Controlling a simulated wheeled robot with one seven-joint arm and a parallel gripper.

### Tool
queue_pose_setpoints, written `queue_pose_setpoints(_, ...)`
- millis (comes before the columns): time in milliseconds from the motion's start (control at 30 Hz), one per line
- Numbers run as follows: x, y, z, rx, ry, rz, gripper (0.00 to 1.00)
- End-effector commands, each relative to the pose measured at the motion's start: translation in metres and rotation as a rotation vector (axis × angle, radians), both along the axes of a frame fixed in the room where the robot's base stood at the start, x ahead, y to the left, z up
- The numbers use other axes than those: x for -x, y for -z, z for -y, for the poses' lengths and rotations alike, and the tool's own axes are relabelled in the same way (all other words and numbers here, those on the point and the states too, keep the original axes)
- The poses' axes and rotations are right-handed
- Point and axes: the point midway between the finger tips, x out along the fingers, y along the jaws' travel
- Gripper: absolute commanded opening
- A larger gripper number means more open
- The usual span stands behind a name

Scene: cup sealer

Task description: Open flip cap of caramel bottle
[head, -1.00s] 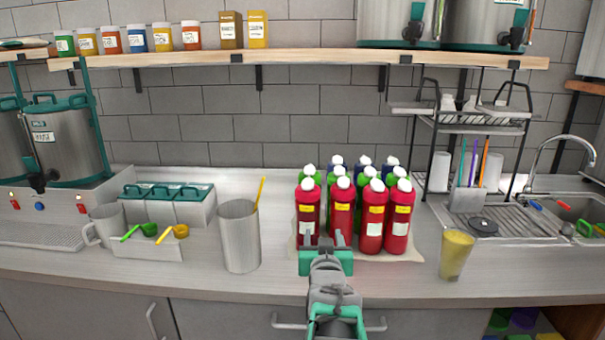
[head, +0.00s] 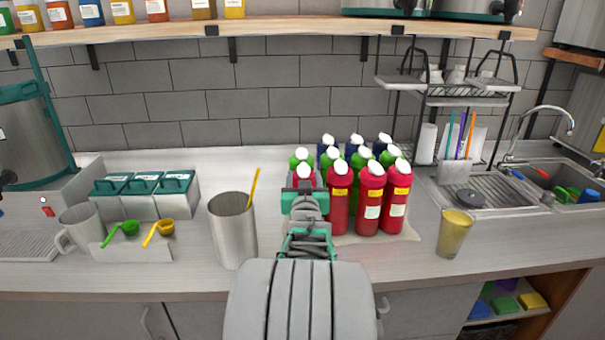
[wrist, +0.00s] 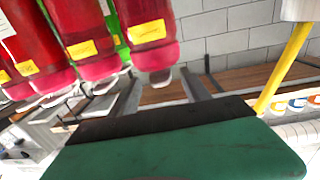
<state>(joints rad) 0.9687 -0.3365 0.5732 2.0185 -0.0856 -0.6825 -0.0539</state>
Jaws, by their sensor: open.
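Several red bottles with white caps stand upright at the front of a bottle group; I cannot read which is caramel. My gripper (head: 303,188) is in front of the front-left red bottle and covers most of it; its white cap (head: 304,170) shows just above the gripper. The wrist view is upside down: the nearest red bottle (wrist: 147,22) has a yellow label, and its cap end (wrist: 160,77) points down toward the space between my two open fingers (wrist: 160,93). I cannot tell whether a finger touches the cap.
Green and dark blue bottles stand close behind the red ones. A steel pitcher (head: 232,235) with a yellow stick is to the left, and a yellow cup (head: 455,233) to the right. A drying rack (head: 450,90) and sink are farther right. A shelf (head: 270,35) runs above.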

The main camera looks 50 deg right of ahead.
Motion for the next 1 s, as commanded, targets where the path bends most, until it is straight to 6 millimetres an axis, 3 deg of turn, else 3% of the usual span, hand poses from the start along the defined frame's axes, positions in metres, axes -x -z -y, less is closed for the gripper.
queue_pose_setpoints(333, -0.0054, 0.0007, 0.0045, 0.0, -0.002, 0.0, 0.54)
queue_pose_setpoints(1000, -0.005, 0.0006, 0.0044, 0.0, -0.002, 0.0, 0.0)
